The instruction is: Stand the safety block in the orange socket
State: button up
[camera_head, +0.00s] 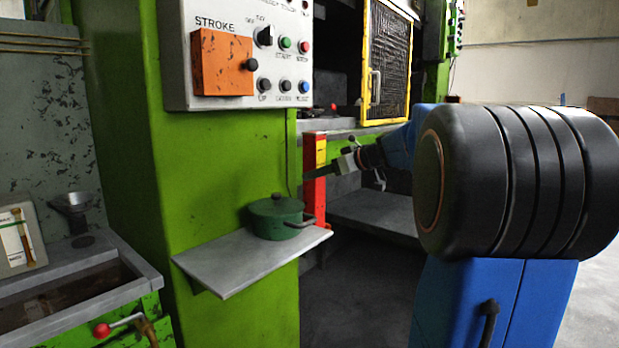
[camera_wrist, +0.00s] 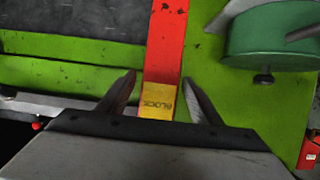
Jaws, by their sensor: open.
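The safety block (camera_head: 321,150) is a tall red bar with a yellow end, standing upright beside the green press column; its foot is hidden behind the shelf. In the wrist view, the red bar (camera_wrist: 167,40) has the word BLOCK on its yellow part. My gripper (camera_wrist: 158,80) is open, with one finger on each side of the block in that view and visible gaps to both. I cannot make out an orange socket in either view.
A green lidded pot (camera_head: 272,222) sits on a grey shelf (camera_head: 215,258) just left of the block. A control panel (camera_head: 215,15) with an orange box (camera_head: 222,62) hangs above. A yellow-framed mesh guard (camera_head: 388,65) stands at the press opening. Floor below is clear.

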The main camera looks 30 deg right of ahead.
jog(key=v, duration=0.5)
jog(key=shift+s+d+r, duration=0.1)
jog(key=shift+s+r, duration=0.05)
jog(key=shift+s, duration=0.1)
dwell(0.3)
